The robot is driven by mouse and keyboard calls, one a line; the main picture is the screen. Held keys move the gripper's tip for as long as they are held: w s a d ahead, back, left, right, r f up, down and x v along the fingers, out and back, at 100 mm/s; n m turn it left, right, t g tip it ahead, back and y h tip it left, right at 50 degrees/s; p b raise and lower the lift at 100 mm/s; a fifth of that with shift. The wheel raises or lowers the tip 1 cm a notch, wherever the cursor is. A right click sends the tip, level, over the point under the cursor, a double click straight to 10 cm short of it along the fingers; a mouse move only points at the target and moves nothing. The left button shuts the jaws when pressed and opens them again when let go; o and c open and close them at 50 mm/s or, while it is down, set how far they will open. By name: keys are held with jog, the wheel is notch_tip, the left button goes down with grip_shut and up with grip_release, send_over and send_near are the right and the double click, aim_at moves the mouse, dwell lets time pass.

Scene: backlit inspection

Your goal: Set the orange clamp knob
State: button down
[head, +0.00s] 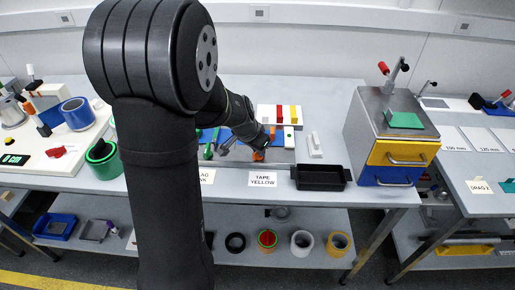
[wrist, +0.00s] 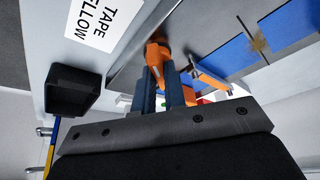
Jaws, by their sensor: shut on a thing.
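The orange clamp knob (wrist: 158,56) is between the two dark fingers of my gripper (wrist: 166,80) in the wrist view. The fingers are shut on it. In the head view my gripper (head: 262,146) reaches down over a metal plate on the table, and a bit of the orange knob (head: 257,156) shows below it. A second orange part (wrist: 208,76) shows to the right of the fingers in the wrist view. The knob's lower part is hidden by the fingers, and I cannot tell how it is turned.
A black tray (head: 320,178) stands at the table's front edge, right of my gripper. A "TAPE YELLOW" label (head: 263,179) is on the front edge. A drawer cabinet (head: 392,140) stands at the right. A white block with coloured strips (head: 279,114) lies behind.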

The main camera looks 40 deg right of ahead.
jog(key=n, duration=0.2)
jog(key=n+t, duration=0.1)
jog(key=n, duration=0.1)
jog(key=shift+s+t+y, duration=0.15)
jog(key=shift+t+y, duration=0.15)
jog(key=shift+d+n+t+y, duration=0.1)
jog(key=shift+n+t+y, duration=0.3)
jog(key=shift+n, duration=1.4)
jog(key=c, duration=1.5)
grip_release()
jog(key=v, duration=1.7)
jog(key=shift+s+r, duration=0.15)
jog(key=shift+s, duration=0.1)
